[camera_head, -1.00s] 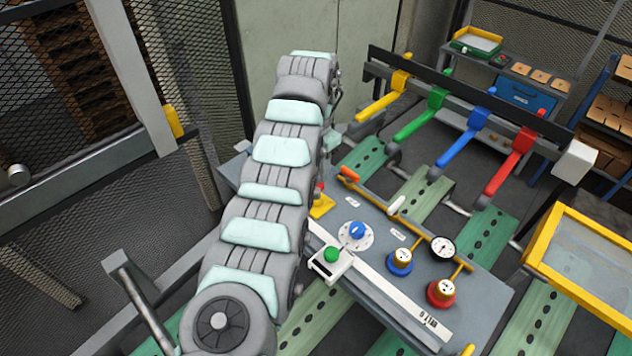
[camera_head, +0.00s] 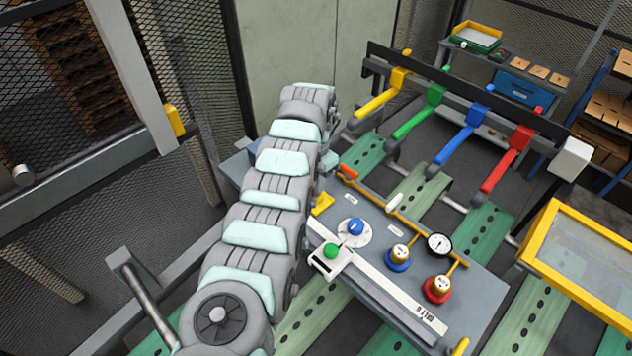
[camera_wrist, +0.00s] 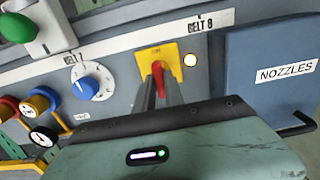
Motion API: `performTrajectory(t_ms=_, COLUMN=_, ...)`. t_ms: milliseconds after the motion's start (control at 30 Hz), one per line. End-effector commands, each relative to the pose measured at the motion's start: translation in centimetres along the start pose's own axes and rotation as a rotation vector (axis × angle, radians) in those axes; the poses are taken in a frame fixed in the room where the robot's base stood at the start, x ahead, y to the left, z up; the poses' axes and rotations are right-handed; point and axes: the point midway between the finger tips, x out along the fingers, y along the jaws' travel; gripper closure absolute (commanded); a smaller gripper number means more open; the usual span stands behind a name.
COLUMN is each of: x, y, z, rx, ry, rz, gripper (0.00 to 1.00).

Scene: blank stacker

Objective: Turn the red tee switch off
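The red tee switch (camera_wrist: 158,76) sits on a yellow plate (camera_wrist: 175,58) on the grey panel in the wrist view, under a "BELT" label. A small lamp (camera_wrist: 190,60) right of the plate glows pale. My gripper (camera_wrist: 160,88) reaches up to the switch, with one dark finger on each side of the red handle. Whether the fingers touch the handle is not clear, and they partly cover it. In the head view only part of the yellow plate (camera_head: 321,204) shows; my arm hides the red handle and the gripper.
A blue dial (camera_wrist: 90,85) is left of the switch, with a green button (camera_wrist: 15,28) above it. Blue and red valves (camera_head: 437,289) and a gauge (camera_head: 440,245) stand on the panel. A blue "NOZZLES" box (camera_wrist: 275,50) is close on the right in the wrist view.

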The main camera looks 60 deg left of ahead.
Motion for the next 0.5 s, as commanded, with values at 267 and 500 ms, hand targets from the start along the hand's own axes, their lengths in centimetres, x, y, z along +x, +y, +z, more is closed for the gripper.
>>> performTrajectory(t_ms=267, x=-0.02, y=0.01, z=-0.01, rx=0.000, ry=0.000, rz=0.000, gripper=1.00)
performTrajectory(t_ms=500, x=-0.03, y=0.01, z=-0.02, rx=0.000, ry=0.000, rz=0.000, gripper=1.00)
